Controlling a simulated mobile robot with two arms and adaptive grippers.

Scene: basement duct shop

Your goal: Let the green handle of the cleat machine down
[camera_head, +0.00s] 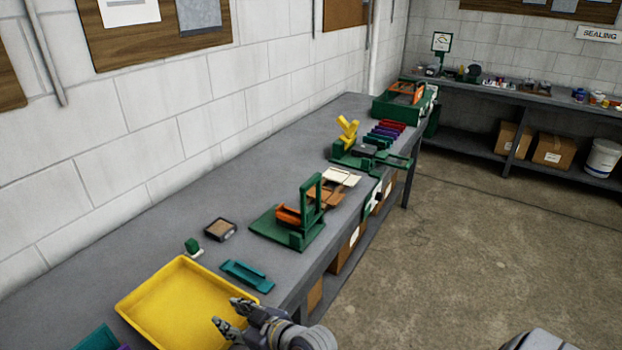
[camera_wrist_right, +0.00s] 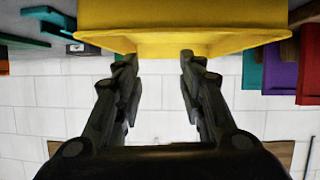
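The machine with the green handle stands on the grey bench, right of the middle of the near half in the head view. It has a green base (camera_head: 270,228) and an orange part (camera_head: 289,214). Its green handle (camera_head: 312,193) stands upright, like a frame. My right gripper (camera_head: 229,314) is open and empty at the yellow tray's near right corner, well short of the machine. In the wrist view my right gripper (camera_wrist_right: 158,60) shows two fingers apart with nothing between them. My left gripper is not in view.
The yellow tray (camera_head: 137,304) lies nearest on the bench (camera_head: 150,237); it also fills the top of the wrist view (camera_wrist_right: 180,40). A teal piece (camera_head: 246,275) lies between tray and machine. A yellow-handled machine (camera_head: 347,131) stands farther along. The floor (camera_head: 450,255) is clear at right.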

